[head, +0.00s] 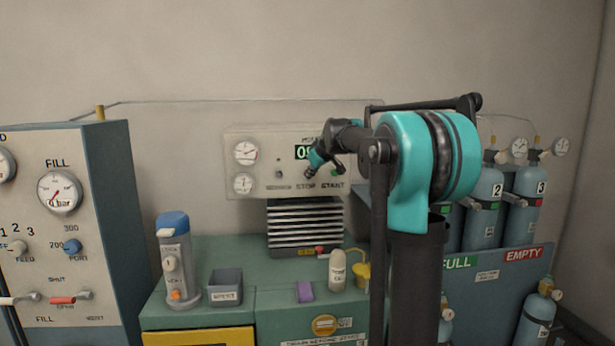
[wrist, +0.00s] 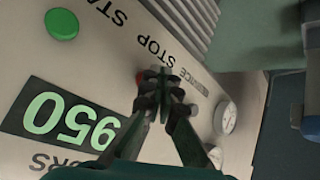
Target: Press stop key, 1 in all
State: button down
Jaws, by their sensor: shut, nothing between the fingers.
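The motor panel (head: 290,145) is a pale box on the wall with START and STOP labels. The stop key shows as a sliver of red (wrist: 140,77) beside the STOP lettering in the wrist view, mostly hidden behind my fingertips. In the head view my gripper covers it. My gripper (wrist: 160,82) is shut and empty, its tips right in front of the stop key; I cannot tell whether they touch it. In the head view my gripper (head: 309,172) hangs before the panel, above the STOP label. The green start key (wrist: 62,24) stands apart from the fingers.
A green display (wrist: 65,122) reads 950. Two gauges (head: 245,152) sit at the panel's left. Below are a finned block (head: 305,228) and a green bench with a grey bin (head: 226,288) and a bottle (head: 337,270). Blue cylinders (head: 484,205) stand at right.

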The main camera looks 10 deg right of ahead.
jog(key=shift+w, duration=0.45)
dwell(0.4)
dwell(0.3)
jog(key=shift+s, duration=1)
jog(key=shift+s, duration=2.5)
jog(key=s+d+f+m+g+h, duration=0.1)
jog(key=s+d+f+m+g, duration=0.1)
jog(key=s+f, duration=1.6)
jog(key=s+d+f+m+g+h, duration=0.1)
jog(key=s+f+m, duration=0.4)
jog(key=s+f, duration=1.3)
jog(key=s+g+h, duration=0.1)
jog(key=s, duration=0.2)
jog(key=shift+s+d+f+m+g, duration=0.2)
jog(key=shift+s+d+m+g, duration=0.1)
jog(key=shift+d+g, duration=0.1)
